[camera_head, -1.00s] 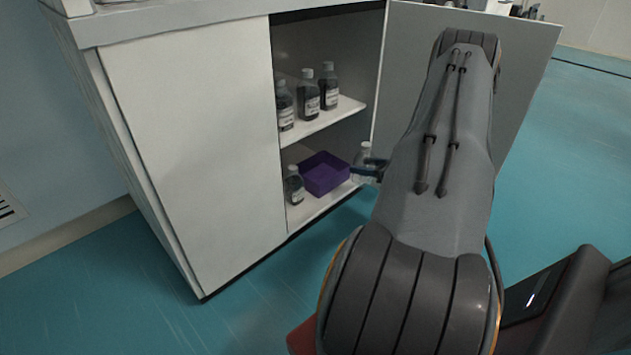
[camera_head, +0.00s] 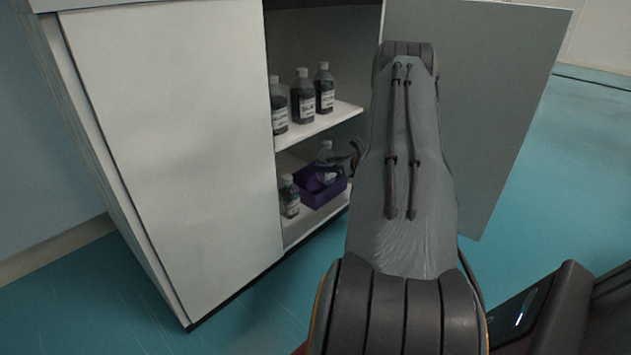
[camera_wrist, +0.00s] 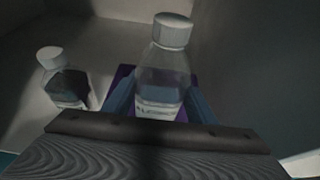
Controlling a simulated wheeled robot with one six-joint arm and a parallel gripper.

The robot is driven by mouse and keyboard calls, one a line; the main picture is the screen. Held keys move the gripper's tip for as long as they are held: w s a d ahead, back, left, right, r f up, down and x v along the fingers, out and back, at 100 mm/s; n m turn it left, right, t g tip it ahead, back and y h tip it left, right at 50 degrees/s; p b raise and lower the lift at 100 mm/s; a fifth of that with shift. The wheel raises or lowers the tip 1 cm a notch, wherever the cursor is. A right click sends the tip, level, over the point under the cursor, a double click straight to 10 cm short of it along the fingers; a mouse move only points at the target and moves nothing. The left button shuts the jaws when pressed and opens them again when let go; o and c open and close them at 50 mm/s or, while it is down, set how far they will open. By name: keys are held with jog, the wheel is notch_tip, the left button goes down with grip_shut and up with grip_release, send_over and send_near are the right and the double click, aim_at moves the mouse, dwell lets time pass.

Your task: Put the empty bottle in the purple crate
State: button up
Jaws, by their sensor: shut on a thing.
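The empty bottle (camera_wrist: 164,75) is clear with a white cap and stands upright between the fingers of my gripper (camera_wrist: 160,103) in the wrist view. My gripper is shut on it. In the head view the bottle (camera_head: 325,158) is over the purple crate (camera_head: 311,190), which sits on the cabinet's lower shelf. My gripper (camera_head: 340,166) reaches in from the right. The crate also shows behind the bottle in the wrist view (camera_wrist: 124,72). The bottle's base is hidden, so I cannot tell whether it touches the crate floor.
A dark-filled bottle (camera_head: 289,196) stands on the lower shelf just left of the crate. Several dark bottles (camera_head: 303,97) stand on the upper shelf (camera_head: 318,122) above. The open cabinet door (camera_head: 490,90) is on the right, beyond my arm. The left door (camera_head: 170,150) is closed.

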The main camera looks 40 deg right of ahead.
aim_at(333, 175)
jog(key=shift+w+a+f+b, duration=0.1)
jog(key=shift+w+f+b, duration=0.8)
jog(key=shift+f, duration=0.25)
jog(key=shift+w+a+f+b, duration=0.1)
jog(key=shift+w+f+b, duration=0.6)
jog(key=shift+f+b, duration=0.4)
jog(key=shift+w+f+b, duration=0.8)
jog(key=shift+f+b, duration=0.1)
jog(key=shift+f, duration=0.3)
jog(key=shift+f, duration=0.1)
jog(key=o, duration=1.1)
jog(key=shift+c, duration=0.2)
jog(key=shift+s+r, duration=0.25)
jog(key=p+v, duration=0.6)
jog(key=v, duration=0.5)
jog(key=shift+s, duration=0.25)
